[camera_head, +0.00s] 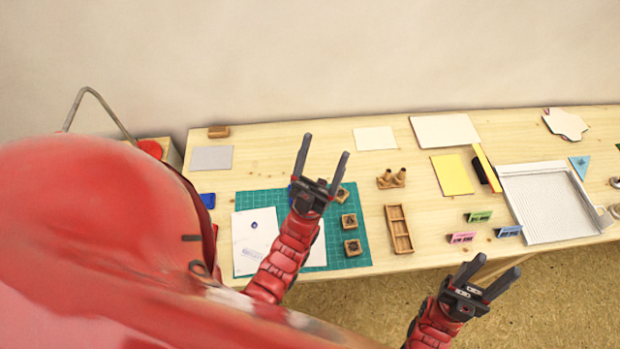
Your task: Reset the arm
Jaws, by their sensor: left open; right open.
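My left gripper (324,163) is open and empty, held above the green cutting mat (362,258) with its fingers pointing toward the back of the table. My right gripper (496,276) is open and empty in front of the table's front edge, over the floor. On the mat lie white papers (245,262), the left one with a small blue stamped mark (254,225). Several small wooden blocks with dark tops (352,247) sit at the mat's right side. A blue thing is partly hidden behind my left gripper.
A wooden tray (398,229) and wooden stamps (391,179) stand right of the mat. Pink (462,237), green (479,216) and blue (508,231) small holders stand near the front edge. A white ribbed tray (548,202) is further right. My red body hides the lower left.

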